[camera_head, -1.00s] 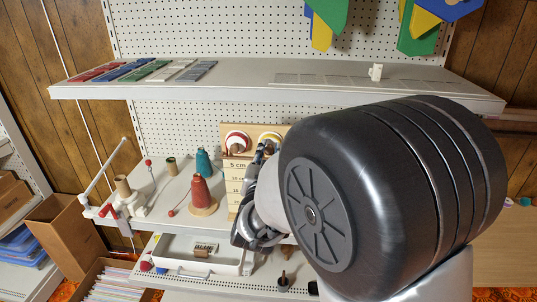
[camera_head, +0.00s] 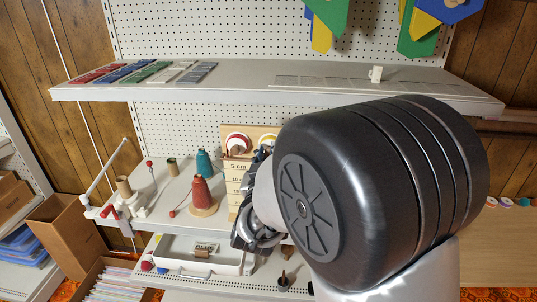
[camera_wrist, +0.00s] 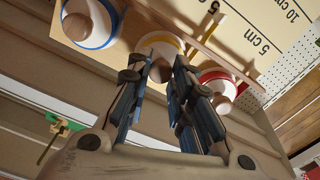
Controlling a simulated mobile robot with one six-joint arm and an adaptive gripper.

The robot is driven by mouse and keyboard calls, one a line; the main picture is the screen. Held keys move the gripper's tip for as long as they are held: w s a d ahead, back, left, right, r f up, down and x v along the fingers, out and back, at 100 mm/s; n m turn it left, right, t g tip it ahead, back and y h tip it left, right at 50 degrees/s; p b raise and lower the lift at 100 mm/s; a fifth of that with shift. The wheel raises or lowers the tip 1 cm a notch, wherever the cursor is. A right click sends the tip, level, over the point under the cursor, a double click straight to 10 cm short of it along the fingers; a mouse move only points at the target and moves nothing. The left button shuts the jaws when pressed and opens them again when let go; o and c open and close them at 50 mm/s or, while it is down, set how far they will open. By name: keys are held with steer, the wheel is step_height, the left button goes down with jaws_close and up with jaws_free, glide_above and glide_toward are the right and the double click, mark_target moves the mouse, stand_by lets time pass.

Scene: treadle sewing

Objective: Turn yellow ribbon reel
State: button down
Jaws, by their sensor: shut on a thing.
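The yellow ribbon reel (camera_wrist: 157,40) is a white disc with a yellow rim and a wooden knob (camera_wrist: 160,71) at its centre. In the wrist view it sits on the wooden board between two other reels. My gripper (camera_wrist: 159,66) has its two fingers on either side of this knob and is shut on it. In the head view the yellow reel (camera_head: 267,138) shows only in part, because my arm covers its lower right. The fingertips are hidden there.
The red reel (camera_wrist: 219,82) and the blue reel (camera_wrist: 88,22) flank the yellow one closely. The measuring board (camera_head: 235,176) stands below the upper shelf (camera_head: 250,78). A red thread cone (camera_head: 201,191) and a teal cone (camera_head: 204,162) stand to its left.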

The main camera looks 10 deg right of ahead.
steer(key=shift+a+n+p, duration=0.1)
steer(key=shift+n+p, duration=2.4)
steer(key=shift+n, duration=4.6)
steer(key=shift+f, duration=0.1)
steer(key=c, duration=1.4)
jaws_free()
